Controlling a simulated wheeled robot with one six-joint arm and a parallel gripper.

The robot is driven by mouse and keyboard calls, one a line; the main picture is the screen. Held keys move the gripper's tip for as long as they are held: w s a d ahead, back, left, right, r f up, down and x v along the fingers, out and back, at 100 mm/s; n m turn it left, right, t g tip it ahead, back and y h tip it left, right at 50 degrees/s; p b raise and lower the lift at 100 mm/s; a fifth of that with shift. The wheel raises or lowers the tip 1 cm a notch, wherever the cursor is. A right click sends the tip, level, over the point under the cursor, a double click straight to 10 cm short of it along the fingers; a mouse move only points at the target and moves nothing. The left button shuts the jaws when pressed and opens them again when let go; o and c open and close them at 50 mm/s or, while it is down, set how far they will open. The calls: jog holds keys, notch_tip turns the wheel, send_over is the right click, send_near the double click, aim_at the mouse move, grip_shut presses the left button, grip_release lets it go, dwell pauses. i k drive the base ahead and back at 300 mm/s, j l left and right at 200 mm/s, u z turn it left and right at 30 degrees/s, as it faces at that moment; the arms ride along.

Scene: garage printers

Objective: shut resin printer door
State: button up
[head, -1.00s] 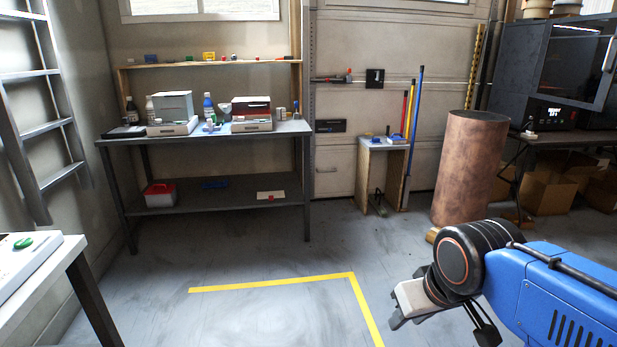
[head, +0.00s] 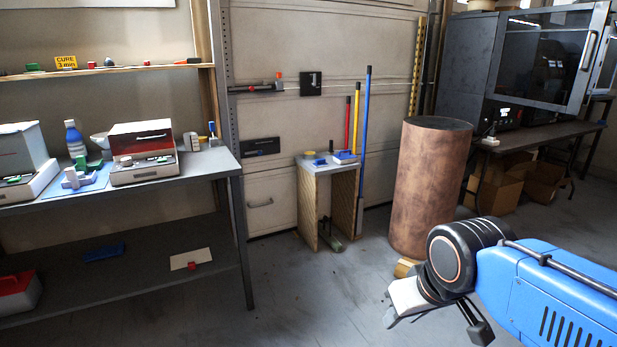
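A small printer-like box with a dark red cover and a handled front (head: 145,138) stands on the left workbench; I cannot tell how far its front is open. A grey-covered white unit (head: 18,150) stands left of it, cut by the picture edge. A large black cabinet (head: 465,60) stands at the back right. Its glass door (head: 535,65) has a handle on its right side and looks swung out from the body. None is clearly marked as the resin printer. My gripper (head: 392,312) is at the lower right, over the floor, away from all of them.
The workbench (head: 205,160) has a lower shelf and a front corner leg. A tall copper-brown drum (head: 430,190) stands between it and the black cabinet's table (head: 545,140). A small stand (head: 325,172) with poles is behind. Floor (head: 320,290) ahead is clear.

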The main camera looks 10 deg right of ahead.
aim_at(545, 58)
jog(key=i+l+z, duration=0.2)
jog(key=i+z, duration=1.2)
jog(key=i+l+z, duration=0.2)
jog(key=i+l, duration=0.15)
jog(key=i, duration=0.2)
